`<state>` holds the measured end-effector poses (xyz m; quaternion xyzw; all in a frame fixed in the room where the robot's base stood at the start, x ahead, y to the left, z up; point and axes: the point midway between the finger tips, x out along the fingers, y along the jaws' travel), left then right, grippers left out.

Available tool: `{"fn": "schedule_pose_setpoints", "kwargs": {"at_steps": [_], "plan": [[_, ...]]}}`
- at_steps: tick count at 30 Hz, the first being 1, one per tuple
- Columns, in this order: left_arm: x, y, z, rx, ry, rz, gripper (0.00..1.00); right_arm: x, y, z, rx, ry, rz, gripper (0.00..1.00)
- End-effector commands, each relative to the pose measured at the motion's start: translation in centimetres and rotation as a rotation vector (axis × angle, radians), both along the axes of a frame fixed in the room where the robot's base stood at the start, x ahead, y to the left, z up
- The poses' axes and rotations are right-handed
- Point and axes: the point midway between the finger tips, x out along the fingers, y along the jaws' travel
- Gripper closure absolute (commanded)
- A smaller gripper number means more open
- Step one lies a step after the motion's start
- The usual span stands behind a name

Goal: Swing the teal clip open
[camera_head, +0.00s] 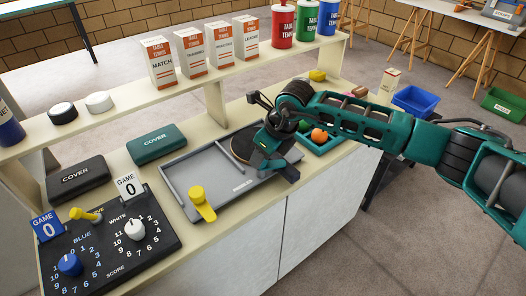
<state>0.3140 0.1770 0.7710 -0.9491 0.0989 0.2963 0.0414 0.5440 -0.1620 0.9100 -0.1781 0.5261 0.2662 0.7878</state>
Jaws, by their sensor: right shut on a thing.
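The grey paddle tray (215,205) lies on the counter with a dark round paddle (240,146) in it. My right gripper (270,157) reaches down over the right part of the tray, in front of the paddle. It is shut on the teal clip (268,168), of which only a little shows at the tray's front side. The gripper and wrist hide most of the clip, and their similar colour blurs its outline, so its angle is hard to tell. A yellow clip (201,201) stands at the tray's front left. My left gripper is not in view.
A teal tray (322,146) with an orange ball (319,135) sits right of the grey tray, partly behind my arm. The scoreboard (105,250) and two cover cases (157,144) are to the left. A raised shelf (190,92) with boxes and cans runs behind.

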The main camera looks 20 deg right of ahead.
Motion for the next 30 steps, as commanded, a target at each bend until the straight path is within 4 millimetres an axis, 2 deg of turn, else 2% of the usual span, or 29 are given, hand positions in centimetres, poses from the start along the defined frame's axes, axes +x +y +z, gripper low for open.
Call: {"fn": "schedule_pose_setpoints", "kwargs": {"at_steps": [11,30], "plan": [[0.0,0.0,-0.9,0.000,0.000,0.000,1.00,-0.1,0.3,-0.1,0.002,-0.003,-0.355,0.93],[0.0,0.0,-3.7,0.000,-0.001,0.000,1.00,0.0,0.6,-0.1,0.002,-0.001,-0.919,0.93]]}}
